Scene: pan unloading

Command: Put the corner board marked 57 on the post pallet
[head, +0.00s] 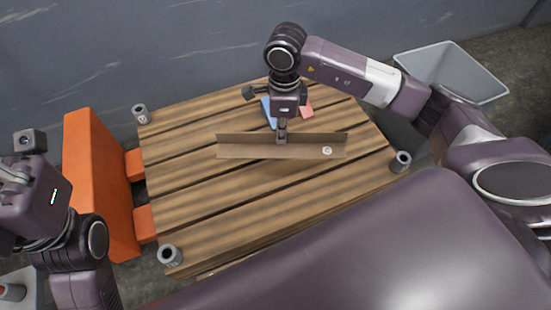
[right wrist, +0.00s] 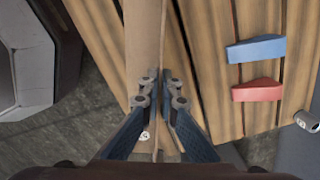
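My right gripper (head: 282,138) is shut on a long brown L-shaped corner board (head: 245,147). In the right wrist view, the fingers (right wrist: 158,92) pinch the upright flange of the board (right wrist: 143,35) from both sides. The board lies lengthwise left to right over the post pallet (head: 190,190); I cannot tell whether it touches the slats. A round white label (head: 327,151) sits near its right end, its number too small to read. Grey posts stand at pallet corners, at back left (head: 141,113), front left (head: 170,255) and right (head: 400,162). My left gripper's fingers cannot be made out at the left edge.
A blue wedge (right wrist: 256,49) and a red wedge (right wrist: 256,90) lie on the pallet behind the board. An orange frame (head: 95,185) stands against the pallet's left side. A grey bin (head: 455,70) stands on the floor at back right. The front slats are clear.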

